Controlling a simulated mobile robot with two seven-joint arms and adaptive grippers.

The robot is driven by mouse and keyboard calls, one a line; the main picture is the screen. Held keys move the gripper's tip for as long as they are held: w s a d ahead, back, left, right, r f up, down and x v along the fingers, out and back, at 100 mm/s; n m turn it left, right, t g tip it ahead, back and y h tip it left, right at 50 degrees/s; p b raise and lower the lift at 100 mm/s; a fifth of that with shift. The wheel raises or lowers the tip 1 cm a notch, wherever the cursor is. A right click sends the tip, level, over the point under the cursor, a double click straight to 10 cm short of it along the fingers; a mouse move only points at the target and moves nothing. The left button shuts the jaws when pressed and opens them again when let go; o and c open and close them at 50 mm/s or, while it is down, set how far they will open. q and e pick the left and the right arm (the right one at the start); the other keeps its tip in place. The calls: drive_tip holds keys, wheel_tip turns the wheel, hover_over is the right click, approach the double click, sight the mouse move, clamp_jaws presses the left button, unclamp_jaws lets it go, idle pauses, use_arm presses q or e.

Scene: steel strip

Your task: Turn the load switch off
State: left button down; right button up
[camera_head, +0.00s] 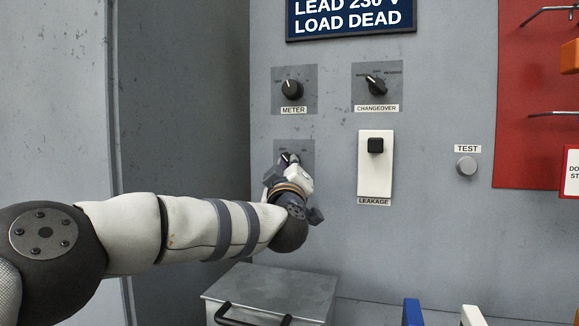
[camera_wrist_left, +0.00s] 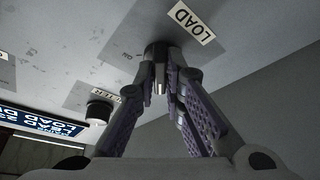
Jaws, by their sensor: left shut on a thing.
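The load switch (camera_wrist_left: 157,50) is a dark rotary knob on a grey plate, with a white label reading LOAD (camera_wrist_left: 190,22) beside it in the left wrist view. My left gripper (camera_wrist_left: 160,75) is shut on this knob, its two fingers on either side of it. In the head view my left gripper (camera_head: 287,165) is at the plate below the meter switch, and my own wrist hides most of the knob and its label. The knob's exact pointing direction cannot be told. My right gripper is not in view.
The meter knob (camera_head: 292,89) is just above, and the changeover knob (camera_head: 375,84) is up to the right. A leakage switch (camera_head: 375,175) and a test button (camera_head: 467,166) are further right. A grey box (camera_head: 270,287) with a black handle stands below my arm.

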use_arm(q)
drive_tip(key=shift+d+n+y, duration=0.1)
drive_tip(key=shift+n+y, duration=0.3)
drive_tip(key=shift+n, duration=0.2)
drive_tip(key=c, duration=1.7)
unclamp_jaws()
drive_tip(key=v, duration=1.2)
drive_tip(key=shift+r, duration=0.2)
